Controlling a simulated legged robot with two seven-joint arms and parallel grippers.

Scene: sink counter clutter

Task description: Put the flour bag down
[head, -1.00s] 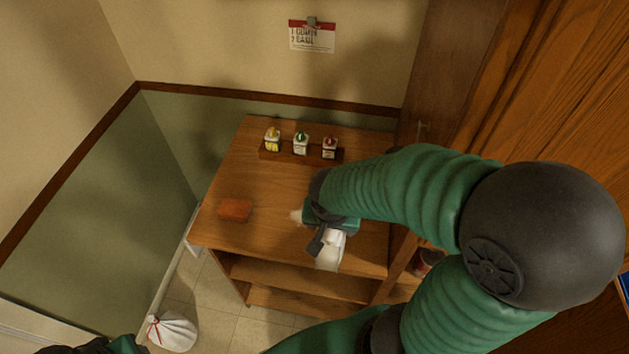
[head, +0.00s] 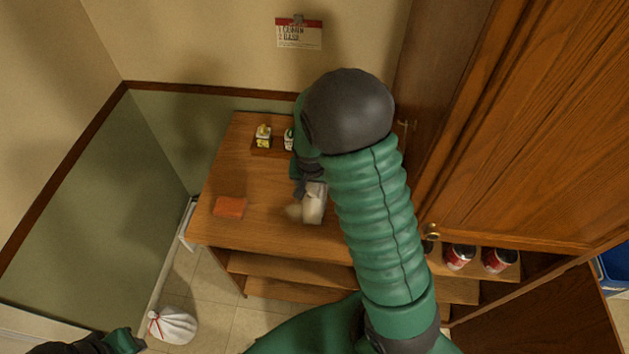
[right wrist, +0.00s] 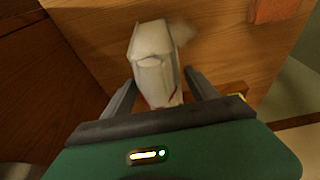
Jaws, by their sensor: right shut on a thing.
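The white flour bag (head: 315,204) is over the wooden counter top (head: 262,222), near a pale powdery patch (head: 294,211). My right gripper (head: 306,187) is shut on it. In the right wrist view the flour bag (right wrist: 152,62) lies between the two dark fingers of my right gripper (right wrist: 160,85), its far end pointing away from the palm. I cannot tell whether the bag touches the counter. Part of my left arm shows at the bottom left of the head view, but its fingers cannot be made out.
An orange block (head: 229,206) lies left of the bag. Small bottles (head: 263,137) stand in a rack behind, partly hidden by my arm. Red cans (head: 459,257) stand at the right by a wooden door (head: 540,130). A tied white sack (head: 172,325) is on the floor.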

